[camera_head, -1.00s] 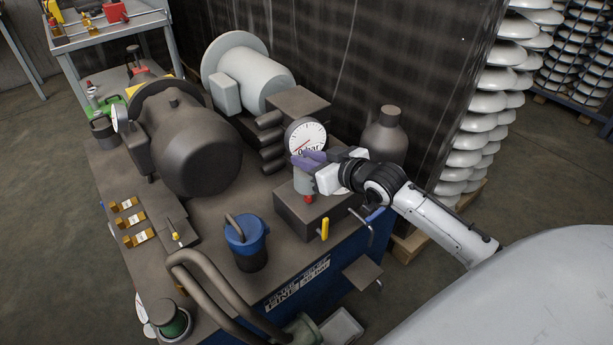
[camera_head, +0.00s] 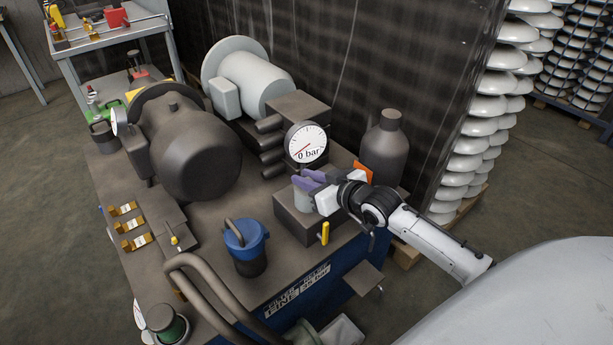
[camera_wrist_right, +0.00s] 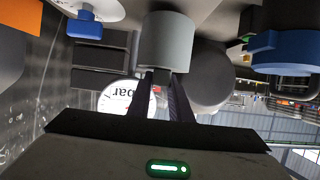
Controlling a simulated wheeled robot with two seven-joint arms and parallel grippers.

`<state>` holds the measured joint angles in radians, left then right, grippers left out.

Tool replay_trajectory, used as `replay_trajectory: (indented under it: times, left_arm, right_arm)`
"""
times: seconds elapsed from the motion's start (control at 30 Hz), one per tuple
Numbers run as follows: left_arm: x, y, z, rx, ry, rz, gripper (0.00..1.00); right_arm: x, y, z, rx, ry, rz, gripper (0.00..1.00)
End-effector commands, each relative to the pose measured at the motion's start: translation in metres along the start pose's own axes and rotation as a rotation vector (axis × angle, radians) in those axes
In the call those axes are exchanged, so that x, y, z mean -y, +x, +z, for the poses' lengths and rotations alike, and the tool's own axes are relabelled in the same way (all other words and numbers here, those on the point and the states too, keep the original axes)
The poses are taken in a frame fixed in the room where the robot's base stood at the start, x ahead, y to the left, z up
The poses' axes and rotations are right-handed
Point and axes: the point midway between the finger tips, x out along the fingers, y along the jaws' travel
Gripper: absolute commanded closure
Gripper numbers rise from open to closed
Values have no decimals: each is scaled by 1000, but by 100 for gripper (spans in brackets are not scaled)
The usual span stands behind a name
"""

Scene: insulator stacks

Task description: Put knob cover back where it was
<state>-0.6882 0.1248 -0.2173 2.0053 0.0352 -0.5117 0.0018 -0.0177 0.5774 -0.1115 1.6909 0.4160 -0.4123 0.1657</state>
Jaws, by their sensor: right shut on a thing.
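The knob cover is a grey cylinder (camera_head: 302,198) over the dark block below the gauge in the head view. It also fills the top middle of the right wrist view (camera_wrist_right: 166,42). My right gripper (camera_head: 309,181) has its purple fingers closed on the cover, reaching in from the right. In the wrist view its dark fingers (camera_wrist_right: 162,76) meet the cover's edge. The red knob is not visible in the head view. I cannot tell whether the cover touches the block. My left gripper is not in view.
A round pressure gauge (camera_head: 306,144) reading 0 bar stands just behind. A yellow handle (camera_head: 324,233) is on the block's front, an orange piece (camera_head: 362,172) right of the gripper, and a dark bottle (camera_head: 383,150) behind it. A blue-lidded container (camera_head: 246,245) stands front left.

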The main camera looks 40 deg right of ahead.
Motion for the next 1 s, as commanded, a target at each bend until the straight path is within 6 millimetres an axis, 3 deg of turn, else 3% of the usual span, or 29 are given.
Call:
replay_trajectory:
  times: [0.07, 0.1, 0.2, 0.5, 0.67, 1.0]
  left_arm:
    - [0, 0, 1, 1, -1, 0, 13]
    - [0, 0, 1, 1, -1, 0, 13]
    - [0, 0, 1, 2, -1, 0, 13]
    - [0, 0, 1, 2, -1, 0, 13]
    - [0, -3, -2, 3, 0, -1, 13]
    - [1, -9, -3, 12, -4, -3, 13]
  right_arm:
    - [0, 0, 0, -2, 0, 0, 100]
    - [0, 0, 0, -1, 0, 0, 80]
    - [0, 0, 0, -1, 0, 0, 63]
    - [0, 0, -1, -1, 0, 0, 63]
    - [0, -6, -15, -4, -1, 0, 63]
    - [0, -76, -11, 3, -1, 0, 63]
